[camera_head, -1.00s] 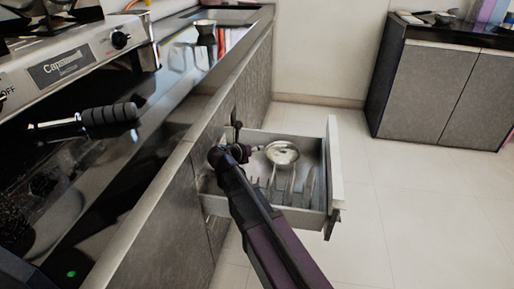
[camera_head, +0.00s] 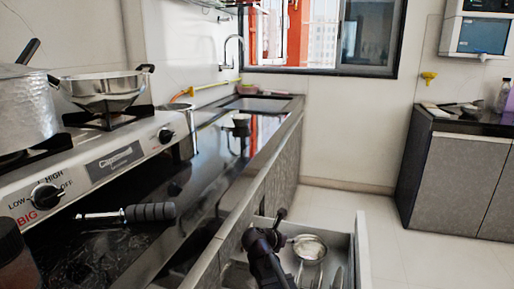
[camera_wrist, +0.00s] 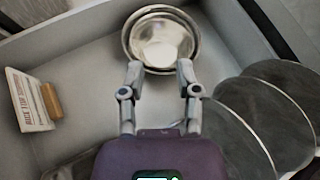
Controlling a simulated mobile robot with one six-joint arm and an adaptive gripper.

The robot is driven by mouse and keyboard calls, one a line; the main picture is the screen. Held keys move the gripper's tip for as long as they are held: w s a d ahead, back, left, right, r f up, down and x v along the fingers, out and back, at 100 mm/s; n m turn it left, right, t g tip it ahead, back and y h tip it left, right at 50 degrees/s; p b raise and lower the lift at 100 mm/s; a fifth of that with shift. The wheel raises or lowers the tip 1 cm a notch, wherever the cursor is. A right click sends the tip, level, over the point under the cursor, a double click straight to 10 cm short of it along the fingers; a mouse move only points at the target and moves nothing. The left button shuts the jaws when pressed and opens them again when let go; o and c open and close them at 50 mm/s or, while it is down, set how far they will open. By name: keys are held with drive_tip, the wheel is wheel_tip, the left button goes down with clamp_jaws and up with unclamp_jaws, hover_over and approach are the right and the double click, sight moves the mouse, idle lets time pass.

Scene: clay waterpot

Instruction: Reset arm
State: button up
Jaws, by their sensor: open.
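My gripper (camera_wrist: 160,74) is open and reaches down into an open drawer (camera_head: 362,262), which also shows in the wrist view (camera_wrist: 68,38). A shiny round metal bowl (camera_wrist: 160,28) lies in the drawer just beyond my fingertips. The fingertips overlap its near edge in the picture; I cannot tell whether they touch it. In the head view the bowl (camera_head: 310,246) is just right of the arm's end. My arm comes up from the bottom edge, and its lower part is out of frame.
Several dark round discs (camera_wrist: 285,85) lie at the right in the drawer, and a white card (camera_wrist: 28,100) stands at the left. The black counter (camera_head: 220,165) and stove (camera_head: 95,165) with pots flank the drawer's left. Floor at the right (camera_head: 420,262) is clear.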

drive_tip(key=s+d+r+m+g+y+p, duration=0.1)
drive_tip(key=s+r+m+g+y+p, duration=0.1)
drive_tip(key=s+r+m+p, duration=0.4)
drive_tip(key=s+d+r+m+g+y+p, duration=0.2)
drive_tip(key=s+r+m+p, duration=0.5)
drive_tip(key=r+m+p, duration=0.5)
drive_tip(key=s+d+r+m+g+y+p, duration=0.2)
drive_tip(key=s+r+m+g+y+p, duration=0.2)
drive_tip(key=r+p, duration=1.6)
drive_tip(key=s+m+y+p, duration=0.1)
drive_tip(key=s+m+p, duration=0.2)
drive_tip(key=m+p, duration=0.3)
drive_tip(key=shift+s+d+p, duration=0.15)
drive_tip(key=shift+d+p, duration=0.05)
drive_tip(key=shift+p, duration=1)
